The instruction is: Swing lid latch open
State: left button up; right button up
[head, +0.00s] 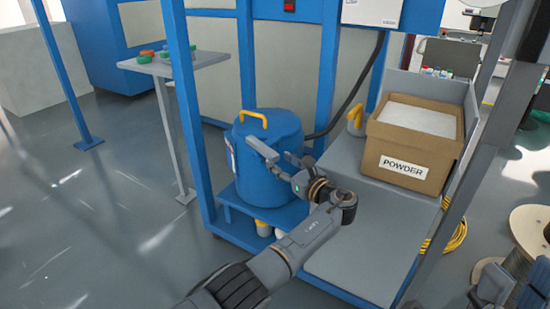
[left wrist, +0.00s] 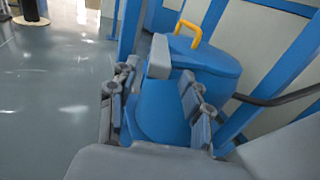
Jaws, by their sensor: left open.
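A blue drum (head: 265,170) with a lid stands on a low shelf of the blue machine frame, and a yellow handle (head: 252,117) is on the lid. A grey bar (head: 262,150), which looks like the lid latch, lies at the lid's front edge. My left gripper (head: 284,167) is open and empty at the front right of the drum. In the left wrist view the grey latch (left wrist: 160,57) shows beyond and between the spread fingers, near the blue lid (left wrist: 205,60). Whether the fingers touch it cannot be told.
A cardboard box marked POWDER (head: 410,145) stands on the grey platform (head: 350,235) at right. Blue posts (head: 187,110) rise left of the drum. A black cable (head: 345,105) hangs behind it. A small table (head: 185,65) stands at the back left; the floor at left is clear.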

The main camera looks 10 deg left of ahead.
pick_arm(q)
jog(key=shift+v, duration=1.75)
